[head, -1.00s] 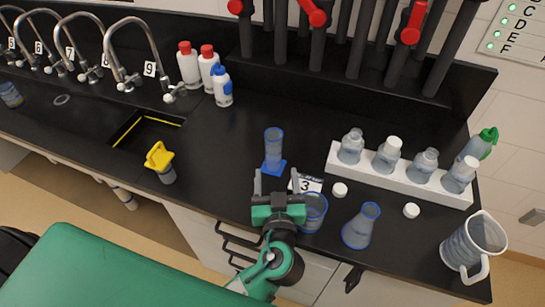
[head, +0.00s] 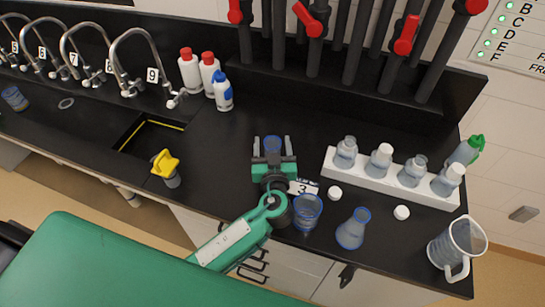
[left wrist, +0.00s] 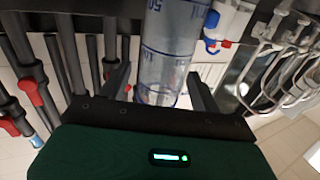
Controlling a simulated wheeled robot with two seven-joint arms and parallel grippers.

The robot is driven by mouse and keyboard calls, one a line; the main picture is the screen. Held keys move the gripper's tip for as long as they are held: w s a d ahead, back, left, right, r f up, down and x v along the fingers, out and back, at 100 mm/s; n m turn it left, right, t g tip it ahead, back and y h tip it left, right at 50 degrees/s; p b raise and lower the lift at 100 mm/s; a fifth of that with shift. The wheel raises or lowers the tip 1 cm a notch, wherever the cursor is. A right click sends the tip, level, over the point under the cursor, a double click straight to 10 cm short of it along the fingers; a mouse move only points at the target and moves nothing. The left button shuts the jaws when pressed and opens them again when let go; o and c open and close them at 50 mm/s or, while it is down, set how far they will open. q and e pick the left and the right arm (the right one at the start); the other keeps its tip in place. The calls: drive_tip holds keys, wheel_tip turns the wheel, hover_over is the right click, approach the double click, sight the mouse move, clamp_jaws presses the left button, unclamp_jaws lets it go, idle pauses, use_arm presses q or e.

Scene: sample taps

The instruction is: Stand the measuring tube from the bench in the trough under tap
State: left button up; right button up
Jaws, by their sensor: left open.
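The measuring tube (head: 272,142), clear with a blue rim, stands on the bench. Its lower part and foot are hidden behind my left gripper (head: 273,148) in the head view. The left gripper is open, with one finger on each side of the tube. In the left wrist view the tube (left wrist: 168,45), with blue graduation marks, shows between the spread fingers (left wrist: 160,78). I cannot tell whether either finger touches it. The trough (head: 150,136), a dark recess with a yellow line, lies to the left under the tap marked 9 (head: 145,38). My right gripper is not in view.
A card marked 3 (head: 303,187), a beaker (head: 307,212) and a flask (head: 352,229) are right of the gripper. A white bottle rack (head: 400,180) and a jug (head: 458,245) stand farther right. A yellow-topped object (head: 166,166) stands by the trough's front.

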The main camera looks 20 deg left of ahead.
use_arm(q)
drive_tip(key=shift+x, duration=0.9)
clamp_jaws()
